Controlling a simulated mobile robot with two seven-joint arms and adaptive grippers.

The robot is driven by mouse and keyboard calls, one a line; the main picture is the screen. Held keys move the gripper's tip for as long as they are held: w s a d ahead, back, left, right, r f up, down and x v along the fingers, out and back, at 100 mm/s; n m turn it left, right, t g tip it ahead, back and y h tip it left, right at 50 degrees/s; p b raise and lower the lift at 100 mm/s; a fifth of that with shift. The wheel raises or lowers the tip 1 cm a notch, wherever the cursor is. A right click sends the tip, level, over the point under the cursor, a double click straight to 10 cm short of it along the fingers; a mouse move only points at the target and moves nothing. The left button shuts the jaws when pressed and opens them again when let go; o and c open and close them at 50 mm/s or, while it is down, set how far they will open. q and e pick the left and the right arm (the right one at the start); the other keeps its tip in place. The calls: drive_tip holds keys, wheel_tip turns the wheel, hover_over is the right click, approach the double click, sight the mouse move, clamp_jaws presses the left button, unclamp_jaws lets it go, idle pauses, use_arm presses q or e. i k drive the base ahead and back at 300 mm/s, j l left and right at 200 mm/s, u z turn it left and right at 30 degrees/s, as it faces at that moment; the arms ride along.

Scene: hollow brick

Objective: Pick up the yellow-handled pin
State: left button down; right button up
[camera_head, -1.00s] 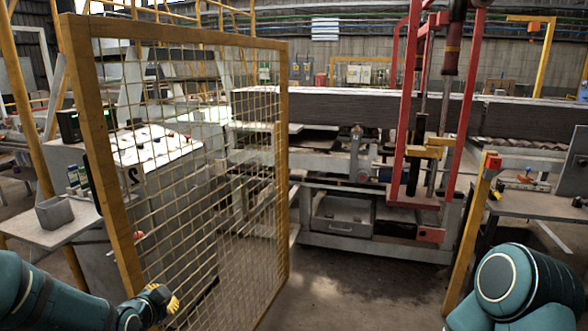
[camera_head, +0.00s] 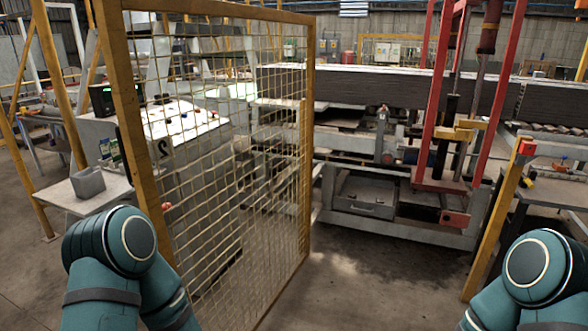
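I cannot make out a yellow-handled pin for certain. A small yellow and dark item (camera_head: 529,183) lies on the worktable at the right, but it is too small to identify. My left arm shows at the lower left as bent teal links, in front of the yellow mesh gate. My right arm shows at the lower right corner. Both grippers are outside the view, so I cannot see whether they hold anything.
A yellow-framed mesh gate (camera_head: 306,160) stands ahead on the left. Behind it are a control console (camera_head: 175,120) and a small table (camera_head: 62,199) bearing a grey bin (camera_head: 88,183). A red-framed machine (camera_head: 433,100) stands beyond. Bare floor (camera_head: 345,285) lies between the gate and a yellow post (camera_head: 490,235).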

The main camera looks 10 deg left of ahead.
sight(527, 181)
drive_tip(key=i+j+z, duration=0.25)
drive_tip(key=j, duration=0.75)
drive_tip(key=j+z, duration=0.25)
drive_tip(key=j, duration=0.7)
drive_tip(key=j+z, duration=0.25)
drive_tip(key=j, duration=0.8)
drive_tip(key=k+j+z, duration=0.25)
drive_tip(key=j, duration=0.75)
drive_tip(key=l, duration=0.8)
drive_tip(key=i+l+z, duration=0.1)
drive_tip(key=l, duration=0.75)
drive_tip(key=i+l, duration=0.15)
drive_tip(key=l, duration=0.15)
drive_tip(key=i+l+z, duration=0.1)
drive_tip(key=l, duration=0.25)
drive_tip(key=i+l, duration=0.2)
drive_tip(key=l, duration=0.1)
